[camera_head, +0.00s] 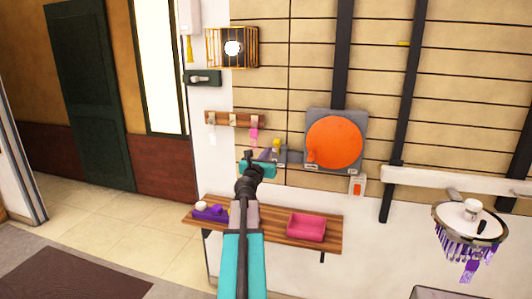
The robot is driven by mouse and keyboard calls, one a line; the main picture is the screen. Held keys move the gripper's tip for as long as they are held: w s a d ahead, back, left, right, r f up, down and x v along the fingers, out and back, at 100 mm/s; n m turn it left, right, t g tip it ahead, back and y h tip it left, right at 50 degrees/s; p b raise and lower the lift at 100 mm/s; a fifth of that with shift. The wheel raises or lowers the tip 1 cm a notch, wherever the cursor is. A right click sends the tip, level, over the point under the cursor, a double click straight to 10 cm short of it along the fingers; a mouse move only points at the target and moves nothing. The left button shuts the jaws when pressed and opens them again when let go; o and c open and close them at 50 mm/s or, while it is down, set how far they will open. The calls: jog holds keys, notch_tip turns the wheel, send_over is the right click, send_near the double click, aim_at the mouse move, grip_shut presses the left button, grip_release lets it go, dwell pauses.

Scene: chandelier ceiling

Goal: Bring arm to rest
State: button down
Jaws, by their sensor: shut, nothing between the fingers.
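My arm, teal with grey and black joints, rises from the bottom middle of the head view. It reaches up and away over the wooden shelf and ends in front of the wall. My gripper (250,157) is at its far end, small in the picture. It is shut and nothing shows in it. It appears just left of a grey and yellow wall fitting and below a hook rail. I cannot tell whether it touches the wall or the fitting.
A wooden shelf (268,235) holds a pink tray (307,227) and purple items (210,213). An orange disc (334,143) on a grey panel is right of my gripper. A round rack (470,236) hangs at right. The hook rail (235,119) carries a pink tag. Open floor lies left.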

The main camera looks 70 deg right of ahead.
jog(key=shift+a+r, duration=0.25)
dwell(0.4)
